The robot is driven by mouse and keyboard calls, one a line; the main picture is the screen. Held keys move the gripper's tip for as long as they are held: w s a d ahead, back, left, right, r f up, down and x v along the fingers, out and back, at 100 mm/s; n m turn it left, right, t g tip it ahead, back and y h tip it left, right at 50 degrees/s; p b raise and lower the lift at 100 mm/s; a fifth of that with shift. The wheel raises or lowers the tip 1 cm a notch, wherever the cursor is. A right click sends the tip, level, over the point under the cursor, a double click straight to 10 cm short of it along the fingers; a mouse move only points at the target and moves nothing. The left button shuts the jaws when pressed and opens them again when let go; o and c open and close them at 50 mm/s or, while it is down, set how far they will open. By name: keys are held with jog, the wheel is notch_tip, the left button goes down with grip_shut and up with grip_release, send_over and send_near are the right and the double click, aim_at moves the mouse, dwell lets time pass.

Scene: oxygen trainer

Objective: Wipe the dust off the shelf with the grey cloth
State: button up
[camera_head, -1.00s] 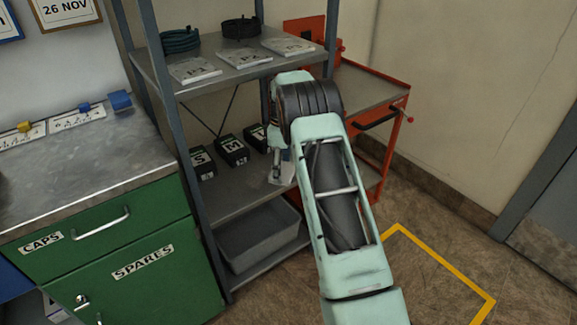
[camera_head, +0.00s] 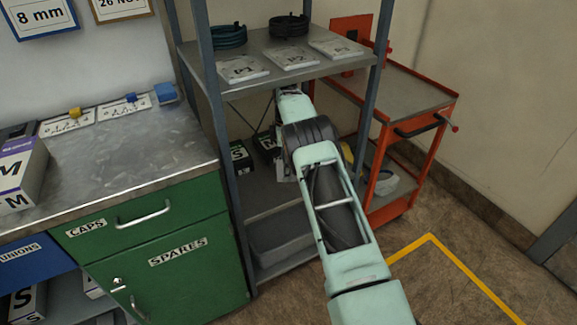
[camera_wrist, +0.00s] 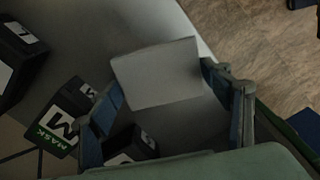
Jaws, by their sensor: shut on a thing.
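My gripper (camera_wrist: 162,82) is shut on a pale grey flat piece, the grey cloth (camera_wrist: 158,72), which spans between its blue-padded fingers in the wrist view. In the head view my gripper is mostly hidden behind my arm, and only a pale bit shows below the wrist (camera_head: 285,168). The cloth is over the middle shelf (camera_head: 262,195) of the grey rack; I cannot tell whether it touches the surface. Dust is not clear to see on the shelf.
The upper shelf (camera_head: 245,45) with packets and coils is above my arm. A red trolley (camera_head: 425,92) stands right.

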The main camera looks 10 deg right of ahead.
aim_at(280, 166)
jog(key=shift+w+a+r, duration=0.45)
jog(key=shift+w+a, duration=0.15)
jog(key=shift+a, duration=0.2)
notch_tip(280, 166, down, 4)
jog(key=shift+a+r+b, duration=0.1)
jog(key=shift+a+b, duration=0.05)
jog(key=shift+b, duration=0.95)
jog(key=shift+s+d+f, duration=0.15)
jog(key=shift+d+f, duration=0.1)
jog(key=shift+f, duration=0.5)
jog(key=shift+f+b, duration=1.05)
